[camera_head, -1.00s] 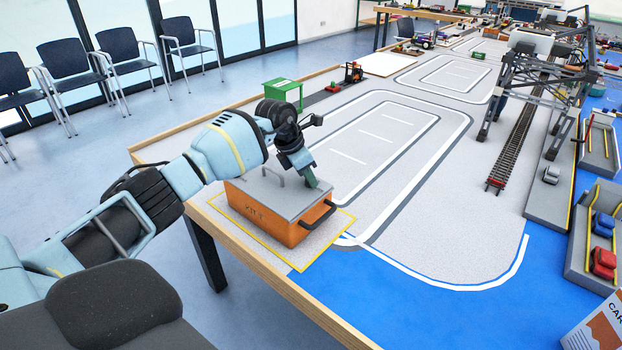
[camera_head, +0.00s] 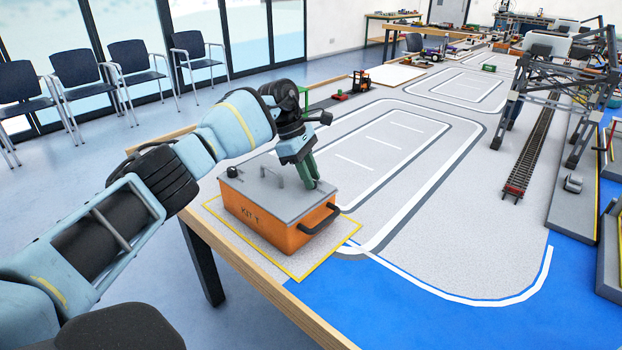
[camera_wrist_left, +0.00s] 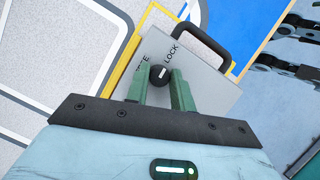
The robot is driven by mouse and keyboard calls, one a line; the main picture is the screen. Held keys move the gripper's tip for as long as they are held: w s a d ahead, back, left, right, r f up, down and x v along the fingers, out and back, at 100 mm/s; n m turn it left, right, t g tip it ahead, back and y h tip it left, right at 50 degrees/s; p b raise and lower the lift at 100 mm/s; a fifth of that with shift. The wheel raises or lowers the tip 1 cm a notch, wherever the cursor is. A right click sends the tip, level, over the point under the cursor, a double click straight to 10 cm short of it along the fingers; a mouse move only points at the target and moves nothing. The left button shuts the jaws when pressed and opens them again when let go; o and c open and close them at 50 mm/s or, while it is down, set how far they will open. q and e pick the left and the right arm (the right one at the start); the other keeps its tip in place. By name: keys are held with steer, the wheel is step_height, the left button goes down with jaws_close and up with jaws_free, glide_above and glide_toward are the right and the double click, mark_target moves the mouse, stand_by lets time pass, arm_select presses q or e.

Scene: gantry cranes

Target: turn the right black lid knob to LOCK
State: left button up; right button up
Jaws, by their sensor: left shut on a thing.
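The orange box (camera_head: 262,227) marked KIT, with a grey lid (camera_head: 262,198), stands on a yellow-outlined mat. The right black lid knob (camera_wrist_left: 160,75) shows in the left wrist view between my green fingers. It has a white pointer mark; LOCK is printed beyond it to the right, and a partly hidden word ending in E to the left. My left gripper (camera_head: 313,183) reaches down at the lid's right end and is shut on this knob, which it hides in the head view. The left black knob (camera_head: 232,172) is free at the lid's other end.
A grey lid handle (camera_head: 272,172) stands between the knobs, close to my left gripper. A black side handle (camera_head: 322,220) sticks out at the box's right end. The table's wooden edge (camera_head: 258,268) runs in front. The marked grey road area behind is clear.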

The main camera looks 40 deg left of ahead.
stand_by(0.6)
arm_select(q)
steer(key=o, duration=1)
steer(key=v, duration=0.7)
steer(key=shift+a+r, duration=0.2)
steer(key=shift+r, duration=0.15)
